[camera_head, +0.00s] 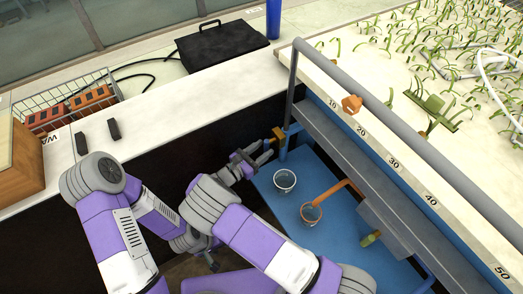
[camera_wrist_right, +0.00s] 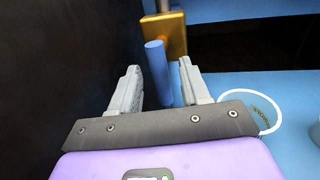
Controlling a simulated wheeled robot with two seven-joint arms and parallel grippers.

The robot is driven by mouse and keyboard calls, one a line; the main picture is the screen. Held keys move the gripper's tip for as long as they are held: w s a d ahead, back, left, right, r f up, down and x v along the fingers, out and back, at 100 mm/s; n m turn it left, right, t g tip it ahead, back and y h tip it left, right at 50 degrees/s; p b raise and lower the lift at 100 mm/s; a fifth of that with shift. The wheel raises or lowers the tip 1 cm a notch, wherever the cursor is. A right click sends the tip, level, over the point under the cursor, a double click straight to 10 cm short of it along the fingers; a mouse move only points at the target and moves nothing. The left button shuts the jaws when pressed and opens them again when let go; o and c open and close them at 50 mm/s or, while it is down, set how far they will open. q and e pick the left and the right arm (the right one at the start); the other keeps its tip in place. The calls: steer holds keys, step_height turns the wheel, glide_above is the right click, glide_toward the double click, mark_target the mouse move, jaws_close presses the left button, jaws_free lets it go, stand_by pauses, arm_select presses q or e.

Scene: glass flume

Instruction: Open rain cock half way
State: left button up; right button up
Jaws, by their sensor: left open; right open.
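A brass-coloured cock body (camera_head: 278,134) with a blue bar sits at the left end of the flume frame; no label shows that it is the rain cock. In the right wrist view the brass block (camera_wrist_right: 166,34) is ahead of the fingers, and the blue bar (camera_wrist_right: 157,66) appears between the fingertips. My right gripper (camera_head: 266,152) is open just left of this cock, its fingers (camera_wrist_right: 160,84) apart; I cannot tell if they touch the bar. My left gripper (camera_head: 211,263) hangs low by the dark bench front, open and empty, away from the cock.
A white bucket (camera_head: 285,180) and a grey bucket (camera_head: 311,213) under an orange spout (camera_head: 335,193) stand on the blue shelf (camera_head: 350,245). A grey rail (camera_head: 395,125) runs above. A black case (camera_head: 222,46) and wire basket (camera_head: 65,105) are on the bench.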

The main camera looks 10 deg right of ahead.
steer(key=shift+d, duration=0.1)
jaws_close()
stand_by(0.4)
